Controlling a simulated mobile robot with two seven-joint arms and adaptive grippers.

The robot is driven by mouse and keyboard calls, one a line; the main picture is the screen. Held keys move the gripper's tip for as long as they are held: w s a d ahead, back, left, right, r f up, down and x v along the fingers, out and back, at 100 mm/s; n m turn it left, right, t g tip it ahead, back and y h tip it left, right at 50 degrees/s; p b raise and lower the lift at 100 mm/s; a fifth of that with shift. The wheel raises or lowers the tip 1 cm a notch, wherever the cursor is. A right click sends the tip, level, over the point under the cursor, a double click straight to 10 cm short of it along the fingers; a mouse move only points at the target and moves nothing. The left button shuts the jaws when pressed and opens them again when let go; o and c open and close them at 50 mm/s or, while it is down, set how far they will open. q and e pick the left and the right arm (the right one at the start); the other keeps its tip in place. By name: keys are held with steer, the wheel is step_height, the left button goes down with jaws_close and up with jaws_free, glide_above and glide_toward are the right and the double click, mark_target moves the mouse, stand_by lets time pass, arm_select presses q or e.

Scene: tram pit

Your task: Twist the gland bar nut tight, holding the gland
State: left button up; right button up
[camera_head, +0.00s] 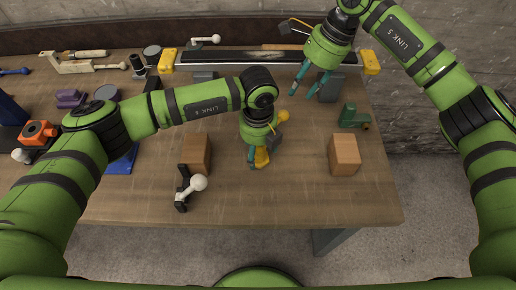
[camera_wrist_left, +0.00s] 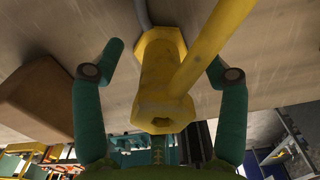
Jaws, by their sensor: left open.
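A yellow gland (camera_head: 262,158) is on the table, mostly hidden beneath my left gripper (camera_head: 257,150). In the left wrist view the gland (camera_wrist_left: 160,75) has hexagonal ends, and a yellow bar (camera_wrist_left: 215,40) slants up to the right from its near end. A yellow knob (camera_head: 283,115) shows beside the gripper in the head view. My left gripper is open, with one teal finger on each side of the gland and gaps visible. My right gripper (camera_head: 312,80) is open at the back, its fingers apart near a grey block (camera_head: 331,88).
Wooden blocks stand left (camera_head: 196,153) and right (camera_head: 344,154) of my left gripper. A black lever with a white ball (camera_head: 199,183) is in front. A dark rail with yellow ends (camera_head: 370,62) crosses the back. A green fitting (camera_head: 350,117) lies right. The front right table is clear.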

arm_select(q)
step_height(320, 180, up, 11)
steer(key=shift+r, duration=0.2)
stand_by(0.6)
